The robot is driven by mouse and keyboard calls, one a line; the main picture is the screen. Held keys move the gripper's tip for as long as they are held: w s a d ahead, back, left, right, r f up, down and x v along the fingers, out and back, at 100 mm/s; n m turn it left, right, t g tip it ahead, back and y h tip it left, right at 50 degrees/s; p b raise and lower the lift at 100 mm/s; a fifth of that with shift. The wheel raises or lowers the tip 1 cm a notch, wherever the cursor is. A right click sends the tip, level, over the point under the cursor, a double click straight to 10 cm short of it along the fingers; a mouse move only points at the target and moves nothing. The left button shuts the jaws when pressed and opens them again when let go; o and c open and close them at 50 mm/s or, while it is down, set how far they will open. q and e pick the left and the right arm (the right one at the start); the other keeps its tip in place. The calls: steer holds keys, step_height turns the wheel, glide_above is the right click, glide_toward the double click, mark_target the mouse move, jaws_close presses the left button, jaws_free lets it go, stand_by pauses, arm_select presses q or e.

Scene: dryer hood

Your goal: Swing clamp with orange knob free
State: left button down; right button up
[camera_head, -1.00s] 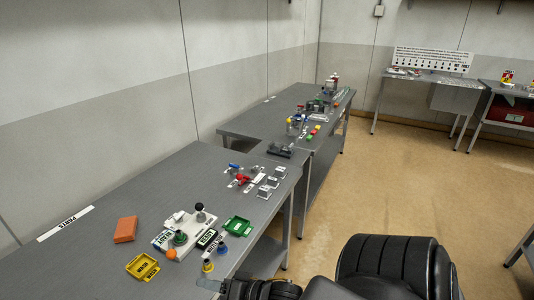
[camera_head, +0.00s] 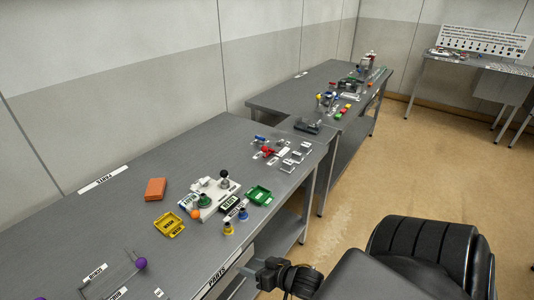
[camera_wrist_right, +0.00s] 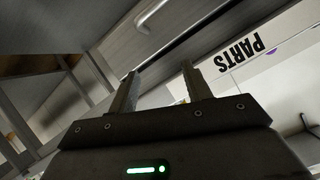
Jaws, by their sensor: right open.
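The clamp with the orange knob (camera_head: 195,214) is on the table, at the left front corner of a white fixture plate (camera_head: 218,207). The clamp's arm is too small to make out. A green knob (camera_head: 205,200) and a dark ball knob (camera_head: 224,174) stand on the same fixture. My right gripper (camera_head: 258,270) is low at the table's front edge, to the right of the "PARTS" label and well apart from the clamp. In the right wrist view its two fingers (camera_wrist_right: 160,92) are apart with nothing between them. My left gripper is not in view.
A yellow tray (camera_head: 169,224), a green tray (camera_head: 259,195) and an orange block (camera_head: 155,189) lie around the fixture. Two small knobbed pieces (camera_head: 235,221) stand in front. A purple ball (camera_head: 141,263) is at the near left.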

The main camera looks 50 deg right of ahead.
step_height(320, 180, down, 9)
steer(key=s+d+n+g+h, duration=0.1)
steer(key=s+d, duration=0.1)
steer(key=shift+s+d+f+n+g, duration=0.2)
steer(key=shift+s+d+n+g, duration=0.1)
steer(key=shift+s+d, duration=0.05)
